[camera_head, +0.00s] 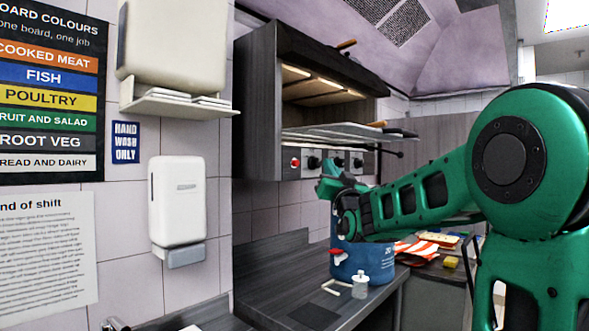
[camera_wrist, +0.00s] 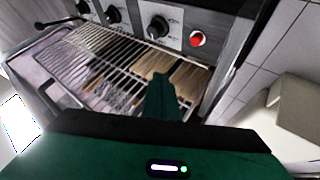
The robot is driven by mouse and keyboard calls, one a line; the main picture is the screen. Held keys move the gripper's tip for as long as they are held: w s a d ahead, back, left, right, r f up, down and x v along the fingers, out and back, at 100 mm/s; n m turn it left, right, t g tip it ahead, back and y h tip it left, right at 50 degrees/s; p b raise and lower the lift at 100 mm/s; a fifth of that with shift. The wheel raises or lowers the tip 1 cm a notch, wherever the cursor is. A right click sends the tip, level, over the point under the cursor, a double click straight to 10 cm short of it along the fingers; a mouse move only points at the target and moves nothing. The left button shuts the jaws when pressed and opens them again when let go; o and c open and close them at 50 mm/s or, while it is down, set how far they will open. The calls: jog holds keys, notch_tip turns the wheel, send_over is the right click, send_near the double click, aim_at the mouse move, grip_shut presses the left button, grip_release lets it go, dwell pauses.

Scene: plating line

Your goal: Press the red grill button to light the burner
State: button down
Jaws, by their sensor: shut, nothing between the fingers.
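The red grill button (camera_head: 295,162) is on the left end of the front control panel of the wall-mounted grill (camera_head: 255,100), with black knobs to its right. In the wrist view the red button (camera_wrist: 197,39) sits at the upper right, with the knobs to its left. My gripper (camera_head: 325,185) is below and to the right of the button in the head view, apart from it. In the wrist view my gripper (camera_wrist: 161,78) is shut and empty, its tip over the wire rack and clear of the button.
The wire rack (camera_head: 345,132) juts out above the panel, with handles sticking out. A blue container (camera_head: 358,262) with a red tap stands on the dark counter (camera_head: 275,280) below my arm. A white dispenser (camera_head: 177,200) is on the wall at left.

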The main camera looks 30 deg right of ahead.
jog(key=w+a, duration=0.3)
jog(key=w, duration=0.5)
jog(key=shift+w, duration=0.15)
dwell(2.1)
jog(key=shift+w+a, duration=0.1)
jog(key=shift+w, duration=0.2)
jog(key=shift+w+a, duration=0.15)
jog(key=shift+w, duration=0.3)
dwell(0.9)
jog(key=shift+s, duration=0.1)
jog(key=shift+s+d, duration=0.25)
jog(key=shift+s, duration=0.5)
jog(key=shift+s+d, duration=0.3)
jog(key=shift+s, duration=0.5)
jog(key=shift+s+d, duration=0.3)
jog(key=shift+s, duration=0.45)
jog(key=shift+s+d, duration=0.3)
jog(key=shift+s, duration=0.5)
